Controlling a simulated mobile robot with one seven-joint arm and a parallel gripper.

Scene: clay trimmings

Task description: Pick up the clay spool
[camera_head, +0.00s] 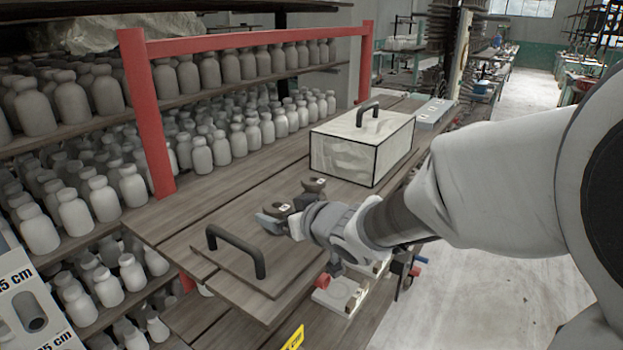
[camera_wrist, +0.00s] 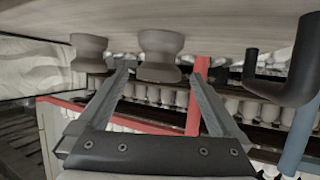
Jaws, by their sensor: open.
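Two small grey-brown spool-shaped pieces stand close together on the wooden bench. In the head view, the farther spool (camera_head: 314,185) and the nearer spool (camera_head: 304,201) show just beyond my gripper (camera_head: 284,217), which partly hides the nearer one. The wrist view is upside down. There, one spool (camera_wrist: 160,54) shows ahead and lines up with the gap between the fingers of my gripper (camera_wrist: 165,78). The other spool (camera_wrist: 89,52) stands to its left, outside the fingers. My gripper is open with nothing held. Whether a finger touches a spool I cannot tell.
A pale lidded box (camera_head: 362,148) with a dark handle stands behind the spools. A wooden board with a dark handle (camera_head: 236,250) lies in front, left of my gripper. A red frame (camera_head: 148,112) and shelves of grey bottles (camera_head: 72,215) line the left side. Bench left of the spools is clear.

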